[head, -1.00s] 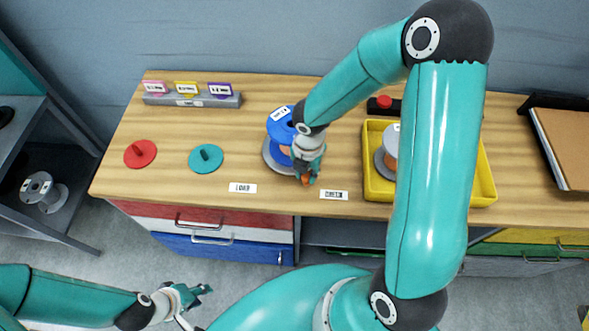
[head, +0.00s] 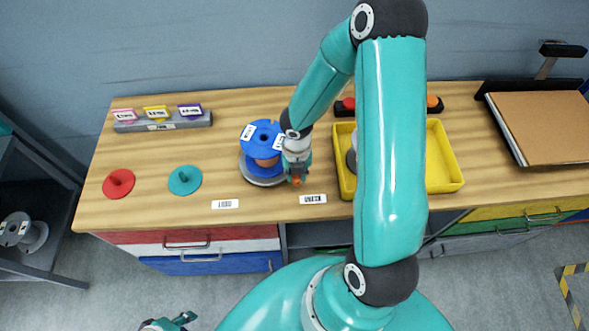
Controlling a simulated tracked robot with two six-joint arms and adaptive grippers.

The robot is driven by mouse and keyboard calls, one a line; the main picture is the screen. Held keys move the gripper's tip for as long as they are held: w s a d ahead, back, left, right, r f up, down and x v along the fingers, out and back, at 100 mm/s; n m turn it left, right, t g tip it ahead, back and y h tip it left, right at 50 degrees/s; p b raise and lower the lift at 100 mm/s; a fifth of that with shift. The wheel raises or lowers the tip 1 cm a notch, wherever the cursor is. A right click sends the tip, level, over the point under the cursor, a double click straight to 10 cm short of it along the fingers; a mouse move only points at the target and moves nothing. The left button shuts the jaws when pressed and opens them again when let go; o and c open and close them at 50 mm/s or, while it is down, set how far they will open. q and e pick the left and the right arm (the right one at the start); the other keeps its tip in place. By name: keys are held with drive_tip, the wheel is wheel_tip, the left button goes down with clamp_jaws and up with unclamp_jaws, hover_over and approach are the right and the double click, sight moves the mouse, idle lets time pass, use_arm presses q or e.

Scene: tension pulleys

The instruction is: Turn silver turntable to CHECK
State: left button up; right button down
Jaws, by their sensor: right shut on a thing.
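The silver turntable (head: 262,181) lies on the wooden bench, mostly covered by a blue spool (head: 262,134) with an orange-brown winding standing on it. Two white labels show on the spool's top. My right gripper (head: 297,180) is at the turntable's right front edge, shut on a small orange part that is mostly hidden between its fingers. The CHECK label (head: 313,199) lies just in front and to the right of it. The LOAD label (head: 225,204) lies in front and to the left. My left gripper (head: 178,322) is low at the bottom edge, partly cut off.
A yellow tray (head: 446,186) holding a partly hidden spool stands to the right, behind my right arm. A red disc (head: 118,184) and a teal disc (head: 185,180) lie at the left. A grey rack (head: 165,123) with coloured tags stands behind them.

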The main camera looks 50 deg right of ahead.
drive_tip(key=shift+w+d, duration=0.1)
idle(0.3)
drive_tip(key=c, duration=0.9)
unclamp_jaws()
drive_tip(key=shift+c, duration=0.2)
drive_tip(key=shift+r, duration=0.1)
wheel_tip(320, 180, up, 12)
